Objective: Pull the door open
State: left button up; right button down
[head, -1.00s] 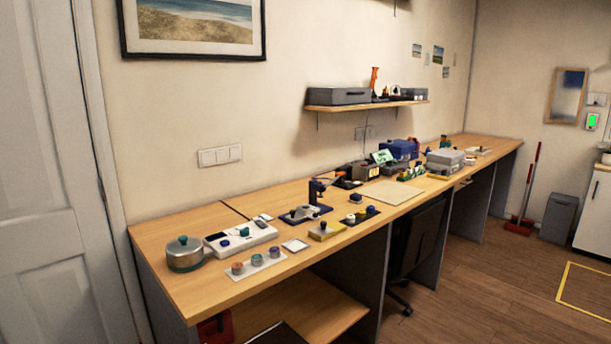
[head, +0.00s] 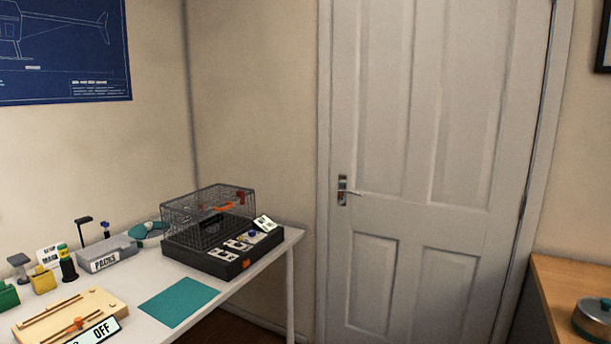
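A white panelled door (head: 424,160) stands shut in its frame at the right of the head view. Its metal lever handle (head: 347,191) is on the left edge, and its right edge runs along the frame. A wire mesh cage (head: 208,214) with an orange handle-like part (head: 224,206) sits on a black base at the corner of the white table; whether its mesh is open or shut I cannot tell. Neither of my grippers is in view.
The white table (head: 245,296) at the left carries the black box (head: 222,258), a grey PACKS bin (head: 107,256), a teal mat (head: 178,301) and a wooden board (head: 70,317).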

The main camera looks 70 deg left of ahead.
aim_at(435, 104)
jog(key=u, duration=1.55)
jog(key=i+j+z, duration=0.1)
jog(key=i, duration=0.35)
